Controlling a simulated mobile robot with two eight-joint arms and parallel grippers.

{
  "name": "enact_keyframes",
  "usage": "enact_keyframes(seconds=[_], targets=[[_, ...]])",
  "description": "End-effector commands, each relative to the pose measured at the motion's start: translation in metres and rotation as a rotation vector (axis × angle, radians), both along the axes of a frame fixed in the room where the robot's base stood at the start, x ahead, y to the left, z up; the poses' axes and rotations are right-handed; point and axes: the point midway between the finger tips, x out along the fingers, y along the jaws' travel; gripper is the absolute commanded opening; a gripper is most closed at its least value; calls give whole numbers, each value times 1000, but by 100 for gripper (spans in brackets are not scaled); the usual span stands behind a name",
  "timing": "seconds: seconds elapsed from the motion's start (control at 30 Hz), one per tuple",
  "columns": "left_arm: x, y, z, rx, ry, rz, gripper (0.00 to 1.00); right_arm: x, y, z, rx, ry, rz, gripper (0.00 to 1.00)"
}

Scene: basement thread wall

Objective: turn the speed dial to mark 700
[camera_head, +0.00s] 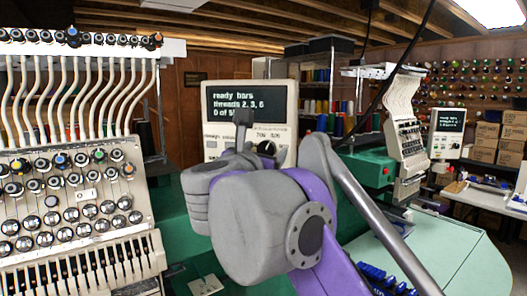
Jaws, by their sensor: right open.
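The speed dial (266,147) is a dark round knob on the lower face of a cream control panel (287,101). Small printed marks surround it, with 700 seeming to stand above it. My grey and purple right arm hides the panel's lower part. Whether a finger touches the panel or dial cannot be told. My left gripper is out of view.
A threading machine (70,200) with many tubes and knobs stands at left. A green machine body lies behind my arm. A pale green table (455,262) is at right, with blue parts near its front.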

Motion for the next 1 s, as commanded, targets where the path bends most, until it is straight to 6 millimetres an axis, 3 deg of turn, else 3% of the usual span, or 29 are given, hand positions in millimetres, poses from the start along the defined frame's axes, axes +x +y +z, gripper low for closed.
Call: enact_keyframes(seconds=[0.1,0.5,1.0], targets=[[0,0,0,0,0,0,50,0,0,0,0,0,0,74],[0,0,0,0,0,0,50,0,0,0,-1,0,0,2],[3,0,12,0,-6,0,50,-1,0,2,-103,25,-1,0]])
